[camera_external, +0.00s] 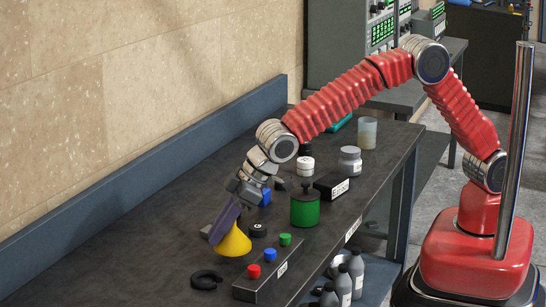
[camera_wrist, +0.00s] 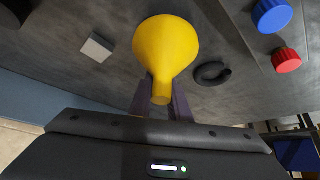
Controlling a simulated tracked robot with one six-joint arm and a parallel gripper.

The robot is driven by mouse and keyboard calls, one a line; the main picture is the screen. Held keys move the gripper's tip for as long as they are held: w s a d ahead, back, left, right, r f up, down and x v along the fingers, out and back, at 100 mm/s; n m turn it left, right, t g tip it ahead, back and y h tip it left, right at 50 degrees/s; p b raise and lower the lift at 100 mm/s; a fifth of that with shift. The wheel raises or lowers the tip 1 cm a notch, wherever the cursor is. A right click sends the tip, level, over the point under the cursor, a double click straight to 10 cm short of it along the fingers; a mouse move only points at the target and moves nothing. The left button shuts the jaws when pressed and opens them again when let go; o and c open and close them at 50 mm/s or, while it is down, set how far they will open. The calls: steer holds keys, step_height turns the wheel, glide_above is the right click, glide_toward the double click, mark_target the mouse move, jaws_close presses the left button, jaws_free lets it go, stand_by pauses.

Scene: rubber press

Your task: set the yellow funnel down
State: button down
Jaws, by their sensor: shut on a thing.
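The yellow funnel (camera_external: 234,243) is low over the dark workbench, wide mouth down and narrow spout up. Its rim looks at or very near the bench top; I cannot tell whether it touches. In the wrist view, the funnel (camera_wrist: 166,48) has its wide end away from me. My gripper (camera_external: 226,222) points down and is shut on the funnel's spout. The purple fingers of my gripper (camera_wrist: 161,92) stand on both sides of the spout in the wrist view.
A block with red, blue and green knobs (camera_external: 252,287) lies right of the funnel. A black ring (camera_external: 206,280) lies in front. The bench left of the funnel is mostly clear.

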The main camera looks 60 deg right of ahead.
mark_target(247, 238)
steer(key=shift+f, duration=1.3)
steer(key=shift+f, duration=0.1)
steer(key=c, duration=1.7)
jaws_free()
steer(key=shift+o, duration=0.2)
steer(key=v, duration=1.2)
